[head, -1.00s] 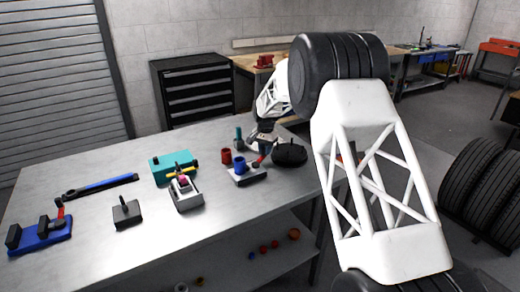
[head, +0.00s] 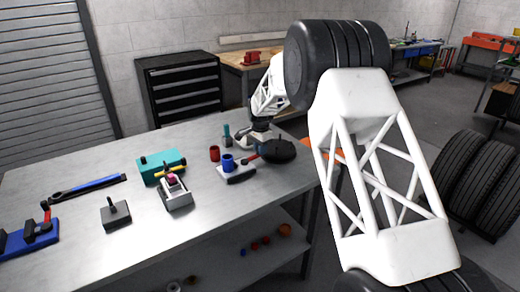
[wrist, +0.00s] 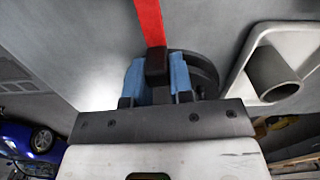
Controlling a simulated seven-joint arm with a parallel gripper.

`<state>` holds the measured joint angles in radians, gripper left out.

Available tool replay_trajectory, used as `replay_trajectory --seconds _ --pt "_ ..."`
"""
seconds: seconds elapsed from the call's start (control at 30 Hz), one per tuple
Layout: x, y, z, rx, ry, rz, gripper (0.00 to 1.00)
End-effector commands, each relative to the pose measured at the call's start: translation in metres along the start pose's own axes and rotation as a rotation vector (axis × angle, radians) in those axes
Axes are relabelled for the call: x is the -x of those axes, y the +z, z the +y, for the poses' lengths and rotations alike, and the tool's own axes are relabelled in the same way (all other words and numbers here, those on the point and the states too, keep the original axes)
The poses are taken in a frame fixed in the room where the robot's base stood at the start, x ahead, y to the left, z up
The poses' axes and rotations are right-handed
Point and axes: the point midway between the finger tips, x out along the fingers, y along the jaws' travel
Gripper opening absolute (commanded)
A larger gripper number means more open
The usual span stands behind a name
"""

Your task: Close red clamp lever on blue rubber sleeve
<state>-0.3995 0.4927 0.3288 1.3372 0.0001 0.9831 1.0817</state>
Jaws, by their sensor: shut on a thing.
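The blue rubber sleeve (head: 228,161) stands upright on a light grey clamp base (head: 238,175) near the table's right end in the head view. The red clamp lever (head: 251,158) slants right and slightly up from beside the sleeve. In the wrist view the red lever (wrist: 149,20) runs up out of the picture, and its black end (wrist: 157,62) sits between my blue finger pads. My gripper (wrist: 157,78) is shut on this lever end. The sleeve and the lever's pivot are not visible in the wrist view. In the head view the fingertips are too small to make out.
A black round part (head: 278,151) lies right beside the lever. A red cup (head: 214,153) and a teal peg (head: 227,134) stand behind the sleeve. A grey fixture (head: 175,194) and teal box (head: 158,166) are to the left. The front right tabletop is clear.

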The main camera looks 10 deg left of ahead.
Motion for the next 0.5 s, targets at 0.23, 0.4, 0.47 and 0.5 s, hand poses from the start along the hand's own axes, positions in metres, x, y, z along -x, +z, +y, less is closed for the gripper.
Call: replay_trajectory --seconds 0.23,0.4,0.47,0.5 --pt "0.0011 -0.0001 -0.0002 0.001 -0.001 0.001 0.36" --pt "0.0006 0.0 -0.0002 0.001 0.0 0.0 0.47" --pt "0.0004 0.0 -0.0002 0.001 0.0 0.0 0.47" --pt "0.0004 0.0 -0.0002 0.001 0.0 0.0 0.47"
